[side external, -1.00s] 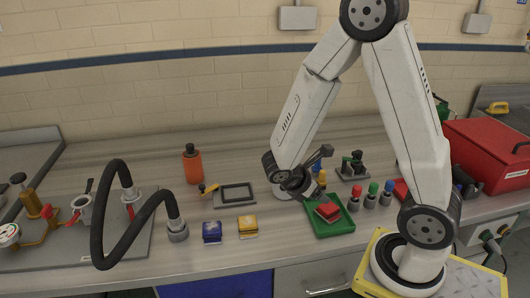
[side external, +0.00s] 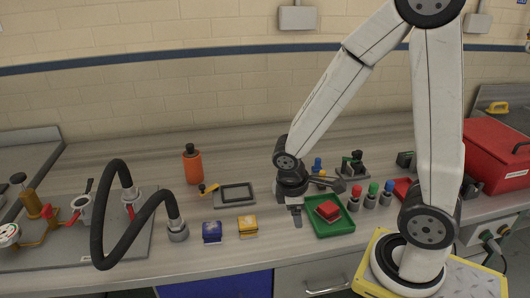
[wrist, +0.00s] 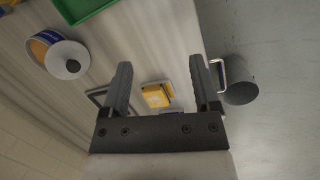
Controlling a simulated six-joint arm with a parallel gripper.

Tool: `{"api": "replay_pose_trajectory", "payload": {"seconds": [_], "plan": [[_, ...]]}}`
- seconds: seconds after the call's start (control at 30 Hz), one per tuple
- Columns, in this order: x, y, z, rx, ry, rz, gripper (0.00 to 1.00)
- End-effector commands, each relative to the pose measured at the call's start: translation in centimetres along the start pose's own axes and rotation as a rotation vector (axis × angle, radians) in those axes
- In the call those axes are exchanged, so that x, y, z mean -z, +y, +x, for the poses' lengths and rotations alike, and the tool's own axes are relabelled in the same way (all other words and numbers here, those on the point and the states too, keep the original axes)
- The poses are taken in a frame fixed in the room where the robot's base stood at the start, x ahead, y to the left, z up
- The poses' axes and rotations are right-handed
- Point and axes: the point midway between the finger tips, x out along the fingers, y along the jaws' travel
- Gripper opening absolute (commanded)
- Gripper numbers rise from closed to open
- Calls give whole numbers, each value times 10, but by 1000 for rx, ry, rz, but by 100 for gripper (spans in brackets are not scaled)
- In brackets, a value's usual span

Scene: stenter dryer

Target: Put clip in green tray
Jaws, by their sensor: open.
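The green tray (side external: 345,228) lies on the bench with a red block-like piece (side external: 327,211) in it. A corner of the tray shows in the wrist view (wrist: 85,10). A yellow block-like piece (side external: 247,225) and a blue one (side external: 212,232) sit on the bench to the left. I cannot tell for sure which piece is the clip. My gripper (side external: 297,218) points down just left of the tray, open and empty. In the wrist view, the yellow piece (wrist: 156,95) shows between the open fingers (wrist: 165,80), well beyond them; the blue piece (wrist: 170,111) is mostly hidden.
A dark rectangular frame (side external: 252,194) and an orange bottle (side external: 193,166) stand behind. A black hose (side external: 107,210) arches at the left. Several coloured-top pegs (side external: 372,198) stand right of the tray. A blue-and-white roll (wrist: 50,50) is near the tray. The bench front is clear.

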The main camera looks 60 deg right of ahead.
Motion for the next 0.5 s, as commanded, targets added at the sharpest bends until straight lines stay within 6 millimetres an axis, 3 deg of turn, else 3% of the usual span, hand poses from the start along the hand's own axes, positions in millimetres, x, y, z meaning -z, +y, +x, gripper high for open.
{"api": "replay_pose_trajectory", "payload": {"seconds": [0.23, 0.5], "plan": [[30, -16, -27, 95, 263, 372, 79], [40, -18, -38, 136, 356, 521, 79]]}}
